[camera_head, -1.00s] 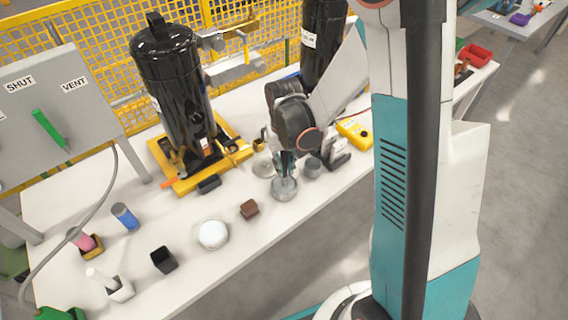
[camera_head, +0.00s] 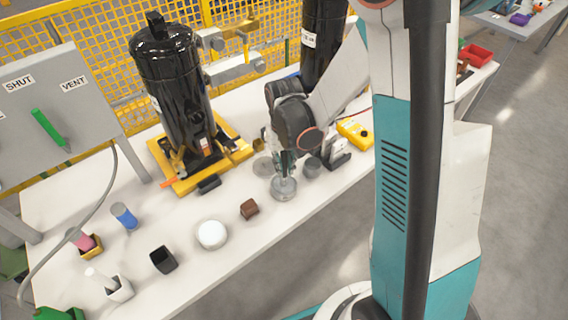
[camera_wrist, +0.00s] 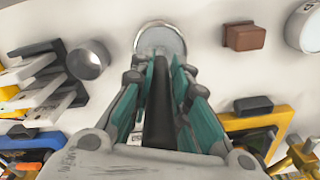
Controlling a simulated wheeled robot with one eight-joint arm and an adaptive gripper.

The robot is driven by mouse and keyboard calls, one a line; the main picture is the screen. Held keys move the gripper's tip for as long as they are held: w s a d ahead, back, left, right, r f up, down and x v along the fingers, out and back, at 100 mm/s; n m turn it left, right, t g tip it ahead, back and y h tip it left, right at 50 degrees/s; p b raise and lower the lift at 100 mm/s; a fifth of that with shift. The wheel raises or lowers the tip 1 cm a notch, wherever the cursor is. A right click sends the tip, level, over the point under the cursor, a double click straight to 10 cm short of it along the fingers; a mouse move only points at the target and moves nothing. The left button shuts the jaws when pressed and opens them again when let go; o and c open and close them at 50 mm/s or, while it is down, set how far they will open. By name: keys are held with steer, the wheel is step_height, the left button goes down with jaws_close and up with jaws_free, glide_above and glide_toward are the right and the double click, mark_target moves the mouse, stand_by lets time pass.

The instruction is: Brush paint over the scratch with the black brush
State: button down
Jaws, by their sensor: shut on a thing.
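My gripper (camera_head: 284,165) is over a round grey dish (camera_head: 284,188) near the table's front edge. In the wrist view its teal fingers (camera_wrist: 160,85) are shut on the black brush (camera_wrist: 158,112), seen as a dark handle between them. The brush points toward the dish (camera_wrist: 160,38). Its tip is hidden, so I cannot tell if it touches the dish or what is inside. The tall black compressor tank (camera_head: 172,90) stands upright on a yellow pallet (camera_head: 182,188) to the left. I cannot make out a scratch on it.
A grey cup (camera_head: 312,167) stands right of the dish. A brown block (camera_head: 249,208), a white round thing (camera_head: 212,235) and a black open box (camera_head: 163,260) are to the left. A yellow meter (camera_head: 355,134) lies behind. A grey panel (camera_head: 60,110) stands at far left.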

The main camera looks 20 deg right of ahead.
steer(key=shift+r+p, duration=2.35)
steer(key=shift+r, duration=1.15)
steer(key=shift+w, duration=0.1)
